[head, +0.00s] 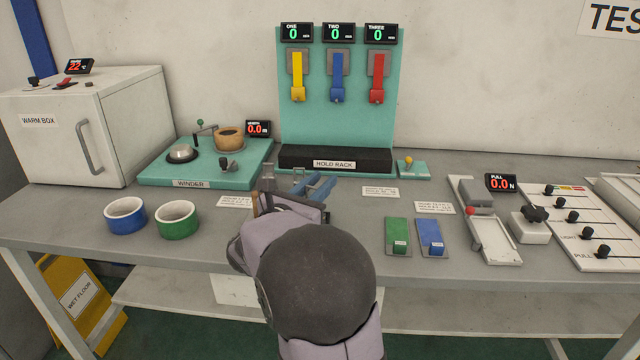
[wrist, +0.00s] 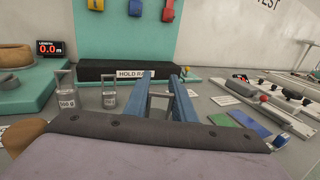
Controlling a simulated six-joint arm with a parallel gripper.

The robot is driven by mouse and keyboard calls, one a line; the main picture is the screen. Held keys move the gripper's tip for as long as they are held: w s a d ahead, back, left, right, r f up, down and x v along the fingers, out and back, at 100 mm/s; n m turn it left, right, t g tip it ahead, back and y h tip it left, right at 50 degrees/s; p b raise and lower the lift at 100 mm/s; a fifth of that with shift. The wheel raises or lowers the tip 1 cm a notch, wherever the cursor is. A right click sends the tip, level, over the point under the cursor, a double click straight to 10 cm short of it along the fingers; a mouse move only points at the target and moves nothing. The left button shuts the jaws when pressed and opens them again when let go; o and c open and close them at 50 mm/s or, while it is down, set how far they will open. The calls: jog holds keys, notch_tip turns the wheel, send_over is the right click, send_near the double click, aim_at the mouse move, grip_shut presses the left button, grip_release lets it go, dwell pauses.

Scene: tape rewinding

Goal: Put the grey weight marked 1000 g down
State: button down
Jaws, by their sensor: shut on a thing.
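My gripper (head: 316,187) is low over the middle of the bench, in front of the hold rack. In the wrist view its two blue fingers (wrist: 163,76) are closed on a grey handle, taken as that of the 1000 g weight (wrist: 160,97). The weight's body and its marking are hidden behind my wrist. I cannot tell whether its base touches the bench. Two other grey weights with handles, a left one (wrist: 66,101) and a smaller one (wrist: 110,97), stand upright on the bench to the left of the fingers. Their labels are too small to read surely.
The hold rack (head: 335,120) with its black base stands behind. The winder (head: 150,172) and blue (head: 126,222) and green (head: 177,227) rings are left. Green (head: 397,232) and blue (head: 430,233) plates and the pull tester (head: 490,235) are right. Bare bench lies right of the rings.

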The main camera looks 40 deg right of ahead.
jog(key=shift+r, duration=0.1)
jog(key=c, duration=1.4)
grip_release()
jog(key=shift+f, duration=0.3)
jog(key=shift+r+b+v, duration=0.2)
jog(key=shift+b+v, duration=0.45)
jog(key=shift+v, duration=3.05)
jog(key=shift+a, duration=0.1)
